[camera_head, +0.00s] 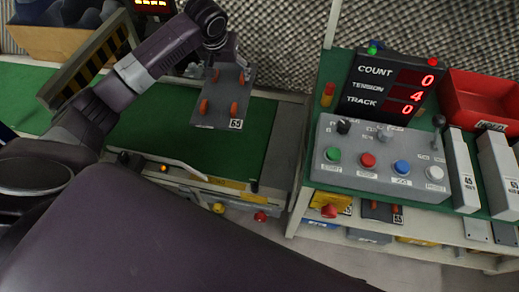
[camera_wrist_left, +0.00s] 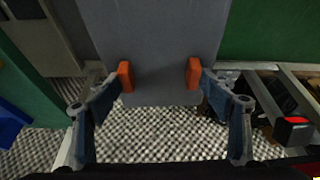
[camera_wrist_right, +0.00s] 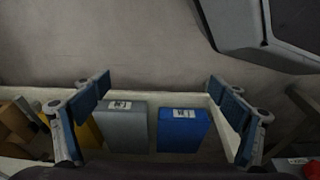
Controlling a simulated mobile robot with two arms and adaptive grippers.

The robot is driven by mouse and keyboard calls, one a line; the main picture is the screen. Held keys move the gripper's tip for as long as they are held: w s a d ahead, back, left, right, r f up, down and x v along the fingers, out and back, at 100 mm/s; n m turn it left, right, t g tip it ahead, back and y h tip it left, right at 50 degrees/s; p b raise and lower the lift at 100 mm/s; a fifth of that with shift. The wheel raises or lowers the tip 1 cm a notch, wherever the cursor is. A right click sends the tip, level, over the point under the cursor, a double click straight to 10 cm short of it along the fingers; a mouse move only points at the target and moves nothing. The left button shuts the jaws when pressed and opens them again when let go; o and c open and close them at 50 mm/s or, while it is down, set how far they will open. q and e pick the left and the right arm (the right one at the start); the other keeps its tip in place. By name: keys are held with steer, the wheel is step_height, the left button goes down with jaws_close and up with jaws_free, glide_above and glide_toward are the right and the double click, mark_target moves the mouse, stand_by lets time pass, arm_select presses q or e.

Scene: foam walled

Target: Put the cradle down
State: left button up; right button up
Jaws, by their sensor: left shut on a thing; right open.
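The cradle (camera_head: 224,97) is a grey plate with orange pegs and a small white number label. In the head view it hangs in the air over the green belt top (camera_head: 150,130). My left gripper (camera_head: 232,52) is shut on it at its upper end. My right gripper (camera_wrist_right: 160,84) is open and empty, above a pale tray holding a grey box (camera_wrist_right: 126,128) and a blue box (camera_wrist_right: 182,130).
At right, a bench carries a button panel (camera_head: 380,160), a counter display (camera_head: 388,85), a red bin (camera_head: 482,100) and grey blocks (camera_head: 462,170). A striped gate (camera_head: 92,60) stands at the belt's left. A similar grey piece (camera_head: 381,211) sits on the bench's lower shelf.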

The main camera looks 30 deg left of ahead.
mark_target(234, 92)
arm_select(q)
steer(key=shift+d+r+m, duration=0.15)
steer(key=shift+d+m, duration=0.15)
steer(key=shift+d, duration=0.35)
step_height(234, 92, down, 16)
steer(key=b, duration=0.4)
steer(key=shift+w+r, duration=0.15)
steer(key=shift+f+b, duration=0.6)
steer(key=shift+f, duration=1.45)
arm_select(e)
step_height(234, 92, up, 18)
steer(key=w+d+t, duration=0.1)
steer(key=shift+w+f, duration=0.25)
steer(key=shift+w, duration=0.15)
steer(key=shift+d, duration=0.1)
arm_select(q)
steer(key=o, duration=1.4)
steer(key=shift+f, duration=0.1)
arm_select(e)
steer(key=shift+f, duration=0.15)
